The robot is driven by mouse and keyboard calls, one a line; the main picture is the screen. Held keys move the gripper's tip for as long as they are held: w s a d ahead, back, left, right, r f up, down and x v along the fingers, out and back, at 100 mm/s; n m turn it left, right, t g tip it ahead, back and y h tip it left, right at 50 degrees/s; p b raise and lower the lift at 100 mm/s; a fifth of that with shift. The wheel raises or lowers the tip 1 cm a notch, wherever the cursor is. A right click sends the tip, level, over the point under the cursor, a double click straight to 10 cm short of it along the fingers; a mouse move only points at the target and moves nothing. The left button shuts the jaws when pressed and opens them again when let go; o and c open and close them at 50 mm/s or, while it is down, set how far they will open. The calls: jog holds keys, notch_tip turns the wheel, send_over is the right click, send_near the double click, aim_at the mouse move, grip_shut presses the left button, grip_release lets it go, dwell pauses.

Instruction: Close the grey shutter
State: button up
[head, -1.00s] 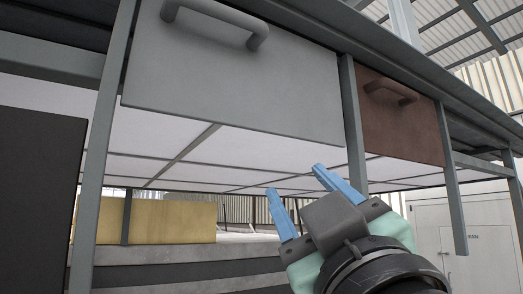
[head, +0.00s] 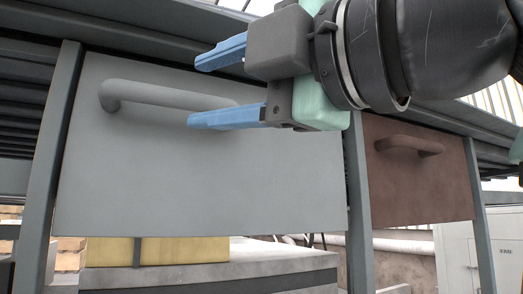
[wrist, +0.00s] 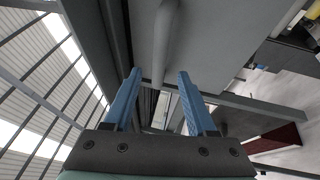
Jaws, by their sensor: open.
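The grey shutter (head: 200,180) is a flat grey panel between two dark posts in the head view. A thick grey bar handle (head: 160,95) runs across its upper part. My gripper (head: 196,92) is open, its two blue fingers pointing left in front of the panel's upper right. The lower finger overlaps the handle's right end in this view. In the wrist view the handle (wrist: 165,40) lies just ahead of the gap between the fingertips (wrist: 159,76), with nothing gripped. The shutter's panel (wrist: 215,45) shows beside it. I cannot tell whether a finger touches the handle.
A brown shutter (head: 400,185) with its own handle hangs to the right, past a grey post (head: 358,200). A dark frame runs above both panels. A yellow block (head: 170,250) and a stone-coloured slab (head: 250,258) lie below and behind.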

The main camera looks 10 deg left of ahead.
aim_at(177, 94)
jog(key=p+x, duration=0.3)
jog(key=x, duration=0.3)
jog(key=shift+a+r, duration=0.15)
jog(key=shift+r, duration=0.05)
jog(key=shift+w+a, duration=0.4)
jog(key=shift+a, duration=0.05)
jog(key=shift+c, duration=0.4)
grip_shut()
jog(key=shift+f, duration=0.1)
dwell(0.3)
